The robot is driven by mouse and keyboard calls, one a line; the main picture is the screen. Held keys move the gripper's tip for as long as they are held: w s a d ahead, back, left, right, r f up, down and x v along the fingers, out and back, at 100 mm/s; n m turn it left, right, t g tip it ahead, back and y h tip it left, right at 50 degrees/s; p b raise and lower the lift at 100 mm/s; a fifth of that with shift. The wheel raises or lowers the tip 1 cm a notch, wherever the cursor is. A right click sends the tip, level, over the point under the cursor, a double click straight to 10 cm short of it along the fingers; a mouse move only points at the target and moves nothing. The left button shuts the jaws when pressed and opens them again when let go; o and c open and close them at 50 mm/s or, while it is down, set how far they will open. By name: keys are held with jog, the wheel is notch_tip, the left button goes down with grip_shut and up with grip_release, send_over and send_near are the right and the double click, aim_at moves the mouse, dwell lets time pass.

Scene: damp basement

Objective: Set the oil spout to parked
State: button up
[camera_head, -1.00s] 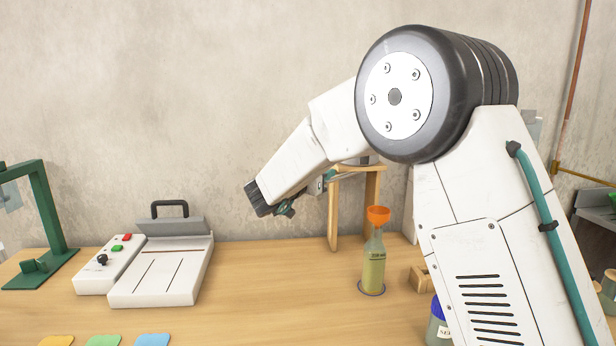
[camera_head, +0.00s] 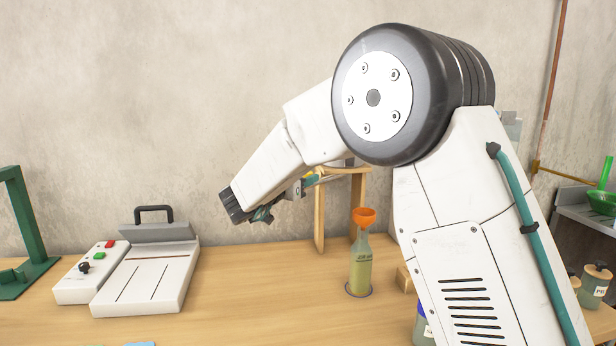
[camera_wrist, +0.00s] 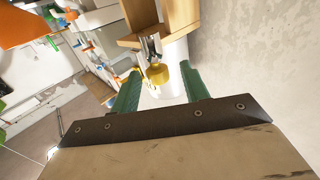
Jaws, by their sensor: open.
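My gripper (camera_wrist: 161,86) is open, with its two green fingers on either side of a yellow, brass-coloured knob (camera_wrist: 158,75). The knob sits on a metal stem and looks to be part of the oil spout; I cannot tell whether the fingers touch it. A white round body lies behind it, beside a wooden stand (camera_wrist: 180,14). In the head view, the wooden stand (camera_head: 320,215) is at the middle of the bench, and my gripper (camera_head: 310,180) is beside its top, mostly hidden by my arm. The spout's setting is not readable.
A bottle (camera_head: 361,270) with an orange funnel (camera_head: 363,216) stands in front of the wooden stand. A white sealer-like device (camera_head: 150,280) with a control box (camera_head: 90,273) is at left, near a green frame (camera_head: 28,225). The bench between device and bottle is clear.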

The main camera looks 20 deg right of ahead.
jog(key=v, duration=0.5)
jog(key=shift+s, duration=0.1)
